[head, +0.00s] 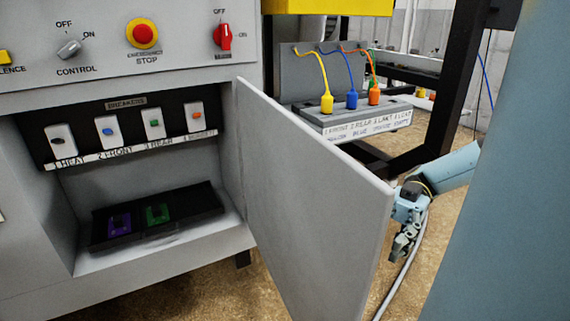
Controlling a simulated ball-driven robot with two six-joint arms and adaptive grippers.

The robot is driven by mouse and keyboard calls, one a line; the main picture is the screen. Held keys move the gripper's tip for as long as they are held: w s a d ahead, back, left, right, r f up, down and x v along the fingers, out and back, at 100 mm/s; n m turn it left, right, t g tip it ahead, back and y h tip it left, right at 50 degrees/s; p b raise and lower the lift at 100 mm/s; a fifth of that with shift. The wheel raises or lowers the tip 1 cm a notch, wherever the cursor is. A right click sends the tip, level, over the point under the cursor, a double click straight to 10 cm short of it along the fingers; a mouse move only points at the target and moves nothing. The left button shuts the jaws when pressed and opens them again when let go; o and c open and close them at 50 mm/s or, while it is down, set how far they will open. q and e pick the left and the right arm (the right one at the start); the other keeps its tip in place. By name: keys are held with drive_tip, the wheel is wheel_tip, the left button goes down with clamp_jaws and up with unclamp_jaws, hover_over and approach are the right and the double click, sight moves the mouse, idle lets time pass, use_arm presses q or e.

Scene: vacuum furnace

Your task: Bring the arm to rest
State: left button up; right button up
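My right gripper (404,243) is at the right of the head view, just beyond the free edge of the open grey cabinet door (310,200). Its fingers point down and appear close together, but their small size and angle hide whether there is a gap. I see nothing held in it. The light blue arm link behind it reaches up to the right. The door partly covers the gripper's left side; I cannot tell whether they touch. My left gripper is not in view.
The open cabinet has a breaker row (130,132) above a dark tray (105,240) with purple and green pieces. Yellow, blue and orange plugs stand on a labelled grey block (355,122). A grey cable (405,270) hangs beside the gripper. A black frame (450,85) stands behind.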

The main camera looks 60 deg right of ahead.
drive_tip(key=shift+s+d, duration=0.2)
drive_tip(key=shift+d, duration=0.9)
drive_tip(key=shift+f, duration=0.1)
